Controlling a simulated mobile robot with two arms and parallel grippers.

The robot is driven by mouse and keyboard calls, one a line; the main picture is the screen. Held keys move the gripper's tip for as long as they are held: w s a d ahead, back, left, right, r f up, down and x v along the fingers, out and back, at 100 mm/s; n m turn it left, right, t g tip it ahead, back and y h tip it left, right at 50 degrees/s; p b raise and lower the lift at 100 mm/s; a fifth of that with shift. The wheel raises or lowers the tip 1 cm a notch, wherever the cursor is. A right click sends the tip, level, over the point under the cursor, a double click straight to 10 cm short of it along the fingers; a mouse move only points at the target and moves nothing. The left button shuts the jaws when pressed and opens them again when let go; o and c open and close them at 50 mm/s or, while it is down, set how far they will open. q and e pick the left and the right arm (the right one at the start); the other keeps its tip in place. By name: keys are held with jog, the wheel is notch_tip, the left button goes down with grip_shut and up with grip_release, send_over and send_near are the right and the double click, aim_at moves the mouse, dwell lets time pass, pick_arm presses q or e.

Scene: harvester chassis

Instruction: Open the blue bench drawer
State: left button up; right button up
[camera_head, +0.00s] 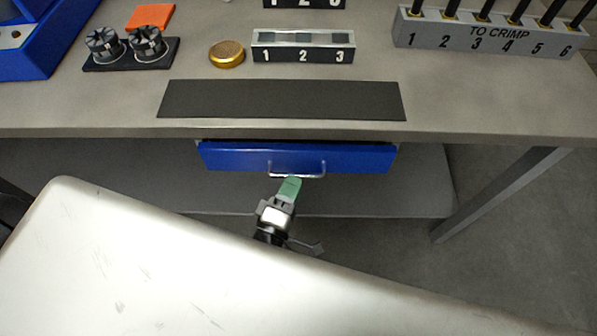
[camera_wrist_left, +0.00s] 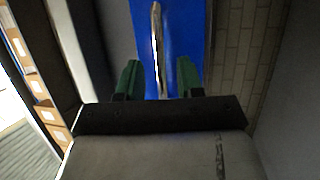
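The blue drawer (camera_head: 240,157) sits under the front edge of the grey bench, and its face looks about flush below the tabletop. Its metal bar handle (camera_head: 312,174) is at the middle of the face. My left gripper (camera_head: 291,188) is just in front of the handle. In the left wrist view the green fingers of my left gripper (camera_wrist_left: 158,80) stand apart, one on each side of the handle (camera_wrist_left: 157,45), with gaps on both sides. The blue drawer face (camera_wrist_left: 183,30) fills the space behind it. My right gripper is not in view.
The grey bench top (camera_head: 480,110) holds a dark mat (camera_head: 280,100), a numbered block (camera_head: 303,47), a gold disc (camera_head: 227,53) and a "TO CRIMP" rack (camera_head: 485,35). A lower shelf (camera_head: 410,190) lies under the drawer. A bench leg (camera_head: 495,195) stands at right.

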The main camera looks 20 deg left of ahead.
aim_at(298, 175)
pick_arm(q)
jog(key=shift+x, duration=1.65)
jog(key=shift+c, duration=0.2)
grip_shut()
